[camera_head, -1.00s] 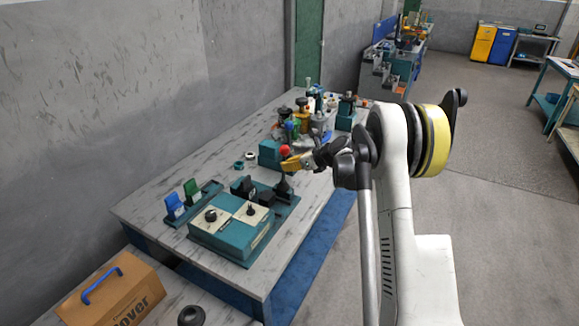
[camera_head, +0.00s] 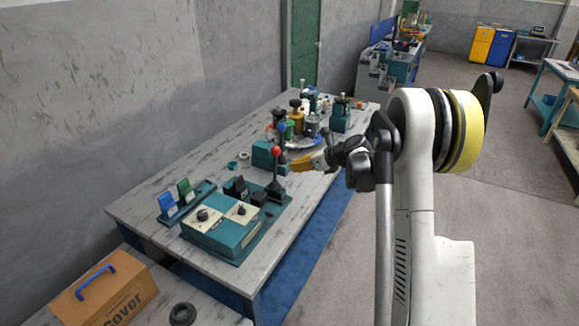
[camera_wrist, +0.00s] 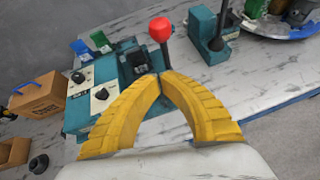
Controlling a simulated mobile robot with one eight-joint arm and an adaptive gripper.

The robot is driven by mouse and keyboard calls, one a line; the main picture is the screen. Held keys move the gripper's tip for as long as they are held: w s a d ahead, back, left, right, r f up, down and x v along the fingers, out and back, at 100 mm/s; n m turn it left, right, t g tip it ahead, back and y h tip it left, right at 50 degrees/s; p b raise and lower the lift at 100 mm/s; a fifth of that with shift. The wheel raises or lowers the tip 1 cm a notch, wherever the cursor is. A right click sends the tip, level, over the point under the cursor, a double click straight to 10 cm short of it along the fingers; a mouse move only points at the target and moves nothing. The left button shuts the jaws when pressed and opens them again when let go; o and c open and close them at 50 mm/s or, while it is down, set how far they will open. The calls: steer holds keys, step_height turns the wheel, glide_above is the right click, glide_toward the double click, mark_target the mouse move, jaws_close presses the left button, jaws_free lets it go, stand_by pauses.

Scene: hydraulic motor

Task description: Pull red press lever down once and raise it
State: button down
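The red press lever, a red ball knob (camera_head: 276,150) on a dark shaft, stands about upright at the right end of the teal control panel (camera_head: 222,232). In the wrist view the red knob (camera_wrist: 160,29) is beyond my fingertips, and they hide the shaft's lower part. My gripper (camera_head: 291,165) is just right of the lever, below knob height, with a small gap between them. In the wrist view its yellow fingers (camera_wrist: 161,76) arch together with their tips meeting, and nothing shows held between them.
Blue and green switches (camera_head: 185,190) stand left of the panel. A teal block and a cluster of bottles and fittings (camera_head: 297,118) stand behind my gripper. A cardboard box (camera_head: 105,292) with a blue handle is at front left. The bench's left strip is bare.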

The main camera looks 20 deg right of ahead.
steer(key=s+d+t+b, duration=0.1)
steer(key=s+d+b, duration=0.1)
steer(key=s+d, duration=0.15)
steer(key=a+r+b+x, duration=0.1)
steer(key=b+x, duration=0.3)
steer(key=x, duration=0.9)
steer(key=shift+a+r, duration=0.2)
steer(key=shift+r, duration=0.25)
steer(key=shift+w, duration=0.15)
steer(key=shift+w+a+r, duration=0.15)
steer(key=shift+w+a, duration=0.25)
steer(key=shift+w, duration=0.25)
steer(key=shift+s, duration=0.1)
